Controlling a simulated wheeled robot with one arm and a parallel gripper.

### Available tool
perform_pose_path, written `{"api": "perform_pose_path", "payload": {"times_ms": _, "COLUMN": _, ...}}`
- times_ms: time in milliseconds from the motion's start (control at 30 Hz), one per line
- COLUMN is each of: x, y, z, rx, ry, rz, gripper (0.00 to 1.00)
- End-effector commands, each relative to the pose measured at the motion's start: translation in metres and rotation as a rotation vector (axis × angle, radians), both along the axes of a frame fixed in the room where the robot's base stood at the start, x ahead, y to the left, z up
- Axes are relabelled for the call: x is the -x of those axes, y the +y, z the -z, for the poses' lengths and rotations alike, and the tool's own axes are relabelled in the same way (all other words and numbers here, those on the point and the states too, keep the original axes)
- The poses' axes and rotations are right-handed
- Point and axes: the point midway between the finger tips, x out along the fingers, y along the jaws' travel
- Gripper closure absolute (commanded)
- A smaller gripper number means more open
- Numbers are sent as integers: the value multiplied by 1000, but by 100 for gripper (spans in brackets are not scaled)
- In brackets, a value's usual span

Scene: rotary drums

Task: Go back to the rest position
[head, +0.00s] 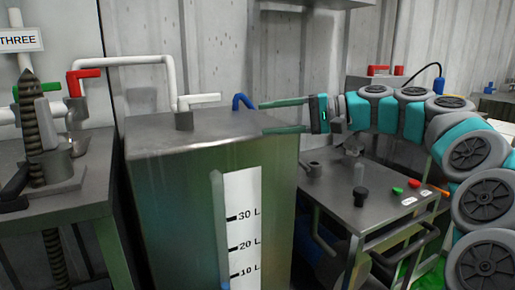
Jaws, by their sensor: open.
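My gripper (264,118) is at the centre of the head view. Its two teal fingers are spread apart and point left, with nothing seen between them. The fingertips overlap the right top edge of a grey metal tank (190,195) in the picture; I cannot tell whether they touch it. My arm reaches in from the right in a high arc of grey and teal joints. A blue bent pipe or handle (243,101) shows just left of the upper fingertip, its lower end hidden behind the tank top.
A white pipe with a handle (199,99) stands on the tank, which bears a litre scale (243,225). A metal table (385,205) with a black knob (361,196) and green and red buttons lies below my arm. A bench (85,180) with a red-handled valve (84,75) stands left.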

Motion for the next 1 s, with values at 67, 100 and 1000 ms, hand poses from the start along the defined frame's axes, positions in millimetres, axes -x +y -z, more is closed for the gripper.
{"api": "perform_pose_path", "payload": {"times_ms": 67, "x": 15, "y": 13, "z": 10, "rx": 43, "ry": 10, "rz": -23, "gripper": 43}}
{"api": "perform_pose_path", "payload": {"times_ms": 100, "x": 23, "y": 19, "z": 15, "rx": 70, "ry": 14, "rz": -35, "gripper": 43}}
{"api": "perform_pose_path", "payload": {"times_ms": 1000, "x": 359, "y": -76, "z": 336, "rx": 1285, "ry": 227, "rz": -267, "gripper": 43}}
